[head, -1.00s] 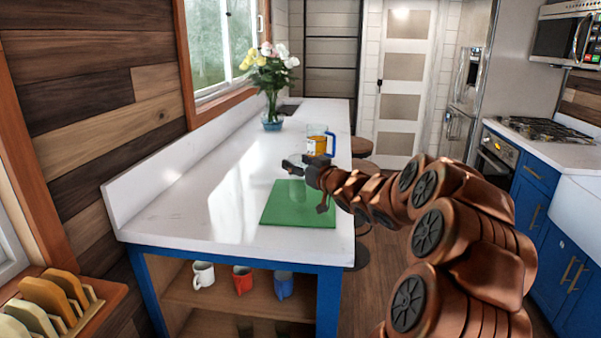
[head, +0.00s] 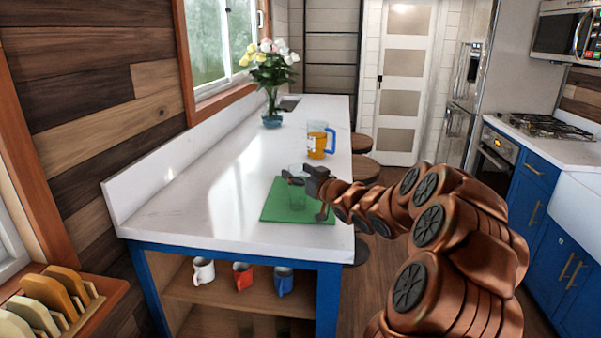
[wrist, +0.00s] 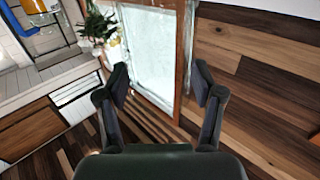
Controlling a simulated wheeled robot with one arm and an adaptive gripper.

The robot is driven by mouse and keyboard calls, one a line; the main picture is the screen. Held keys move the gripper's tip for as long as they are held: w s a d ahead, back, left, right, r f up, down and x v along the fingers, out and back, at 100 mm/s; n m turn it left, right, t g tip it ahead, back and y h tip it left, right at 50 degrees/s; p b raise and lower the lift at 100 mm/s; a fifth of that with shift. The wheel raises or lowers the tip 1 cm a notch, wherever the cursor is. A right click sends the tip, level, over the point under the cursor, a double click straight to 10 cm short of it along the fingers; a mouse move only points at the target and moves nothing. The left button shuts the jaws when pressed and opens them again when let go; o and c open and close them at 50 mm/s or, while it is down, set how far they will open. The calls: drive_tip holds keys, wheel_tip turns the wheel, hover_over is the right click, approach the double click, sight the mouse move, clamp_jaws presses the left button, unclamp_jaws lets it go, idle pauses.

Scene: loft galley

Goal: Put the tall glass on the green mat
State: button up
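The tall clear glass (head: 297,200) stands upright and appears to rest on the green mat (head: 272,212) on the white counter. It is faint against the mat. My gripper (head: 291,179) is at the height of the glass's upper part and overlaps it in the head view. In the wrist view, my two dark fingers (wrist: 162,80) are spread apart, and I see no clear outline of the glass between them. Whether the fingers touch the glass cannot be told.
A jug of orange drink with a blue handle (head: 317,143) stands behind the mat, and a flower vase (head: 271,112) farther back. Mugs (head: 243,275) sit on the shelf below. Stools (head: 364,168) line the counter's right side. The counter's left part is clear.

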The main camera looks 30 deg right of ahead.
drive_tip(key=shift+o, duration=1)
drive_tip(key=shift+r, duration=0.25)
drive_tip(key=shift+s+f, duration=0.15)
drive_tip(key=shift+s, duration=0.2)
drive_tip(key=s+b, duration=0.1)
drive_tip(key=s, duration=1)
drive_tip(key=shift+s+d+b, duration=0.15)
drive_tip(key=shift+d+b, duration=0.25)
drive_tip(key=shift+d, duration=0.05)
